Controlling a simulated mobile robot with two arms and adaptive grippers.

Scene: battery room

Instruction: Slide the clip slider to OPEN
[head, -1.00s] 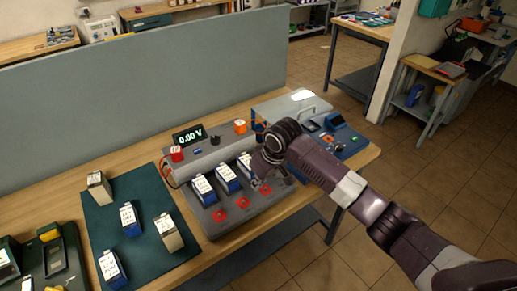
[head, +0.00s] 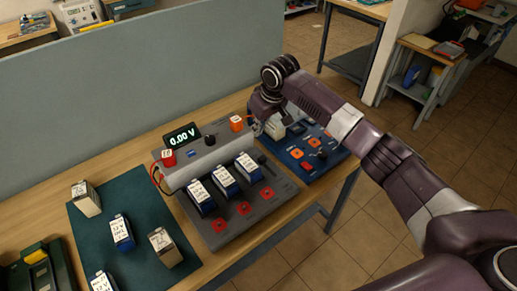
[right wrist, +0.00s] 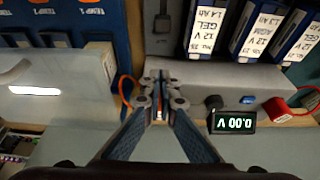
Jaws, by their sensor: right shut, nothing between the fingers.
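The grey tester (head: 225,212) stands on the bench with three batteries in a row and a 0.00 V display (head: 182,136). A dark slider handle (head: 262,159) shows at its right end, beside the last battery; it seems to be the clip slider. In the right wrist view, a slider handle (right wrist: 163,22) lies beyond my fingers. Its OPEN mark cannot be read. The orange clip (head: 236,123) and red clip (head: 168,157) sit along the tester's back. My right gripper (head: 277,131) is shut and empty, behind and right of the slider, apart from it. My left gripper is not in view.
A blue panel (head: 309,157) with orange buttons stands right of the tester. A green mat (head: 140,248) with several batteries lies left. A grey partition (head: 120,90) runs behind the bench. A pale lid (right wrist: 55,100) lies beside my gripper in the right wrist view.

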